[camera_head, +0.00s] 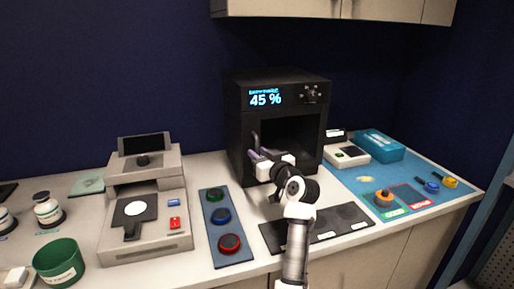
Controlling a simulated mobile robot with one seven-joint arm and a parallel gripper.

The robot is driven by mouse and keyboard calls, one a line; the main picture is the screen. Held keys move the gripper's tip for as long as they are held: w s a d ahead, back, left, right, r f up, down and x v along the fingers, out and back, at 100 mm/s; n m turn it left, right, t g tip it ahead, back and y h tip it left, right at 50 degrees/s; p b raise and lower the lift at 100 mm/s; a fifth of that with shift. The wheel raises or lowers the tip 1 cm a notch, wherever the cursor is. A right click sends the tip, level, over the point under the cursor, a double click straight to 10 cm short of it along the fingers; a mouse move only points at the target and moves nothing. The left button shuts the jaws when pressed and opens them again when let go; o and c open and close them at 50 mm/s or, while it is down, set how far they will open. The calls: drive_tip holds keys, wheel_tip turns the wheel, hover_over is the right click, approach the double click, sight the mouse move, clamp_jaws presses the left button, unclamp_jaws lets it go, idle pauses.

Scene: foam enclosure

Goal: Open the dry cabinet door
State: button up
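The dry cabinet (235,120) is a black box at the back middle of the counter, with a display reading 45 % and a knob on its upper front. Below the display is a dark front recess; I cannot tell whether a clear door covers it or how far the door stands open. A thin grey upright handle (254,140) shows at the left of the front. My gripper (256,157) is in front of the cabinet's lower left, close to the handle. Its fingers are small and partly hidden, so contact and opening are unclear. My arm hides the lower front.
A beige instrument (150,235) and a blue strip with round coloured pieces (228,255) stand left. A dark mat (345,218) lies in front of the cabinet. A blue mat (365,182) with tools, a white device (346,155) and a teal box (380,145) are right. Wall cupboards (390,10) hang above.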

drive_tip(key=shift+x, duration=0.9)
clamp_jaws()
